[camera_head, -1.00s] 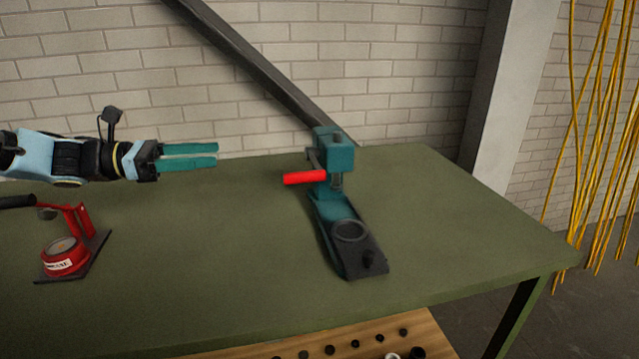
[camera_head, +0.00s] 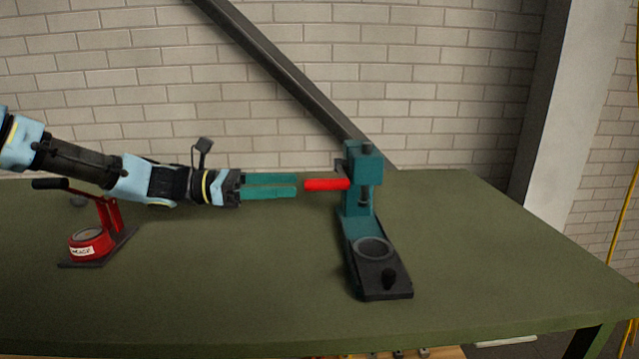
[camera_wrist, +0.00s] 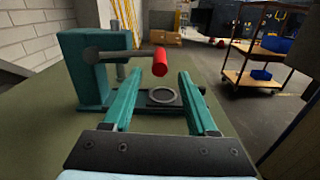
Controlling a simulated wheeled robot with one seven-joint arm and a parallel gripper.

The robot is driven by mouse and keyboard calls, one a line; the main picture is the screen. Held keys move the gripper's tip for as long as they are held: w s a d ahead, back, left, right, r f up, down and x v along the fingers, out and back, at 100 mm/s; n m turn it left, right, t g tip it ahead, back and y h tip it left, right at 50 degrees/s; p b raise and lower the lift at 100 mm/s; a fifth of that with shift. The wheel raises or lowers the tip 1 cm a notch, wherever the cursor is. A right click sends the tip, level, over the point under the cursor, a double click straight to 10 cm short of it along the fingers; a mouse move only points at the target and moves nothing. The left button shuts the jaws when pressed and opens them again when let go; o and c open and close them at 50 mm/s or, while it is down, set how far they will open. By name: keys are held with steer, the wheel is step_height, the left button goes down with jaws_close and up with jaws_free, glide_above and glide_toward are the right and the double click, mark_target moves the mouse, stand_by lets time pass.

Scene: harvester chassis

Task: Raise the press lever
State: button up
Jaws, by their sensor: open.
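The teal press (camera_head: 359,215) stands on the green table, with a dark base plate and a grey ring at its front. Its lever has a red handle (camera_head: 326,184) that points left toward my gripper. My gripper (camera_head: 296,186) is open and empty, its teal fingers pointing right, with the tips just short of the red handle's end. In the wrist view the red handle (camera_wrist: 160,62) shows ahead of and between the open fingers (camera_wrist: 157,80), near the press column (camera_wrist: 92,68). I see no contact between fingers and handle.
A red device (camera_head: 90,240) with a black handle stands on the table at the left, below my arm. The green table top (camera_head: 230,290) is clear between it and the press. A brick wall (camera_head: 420,90) and a slanted dark beam (camera_head: 290,80) are behind.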

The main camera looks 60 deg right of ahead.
mark_target(343, 184)
steer(key=p+x, duration=0.1)
steer(key=x, duration=0.6)
steer(key=shift+c, duration=0.3)
jaws_close()
stand_by(1.0)
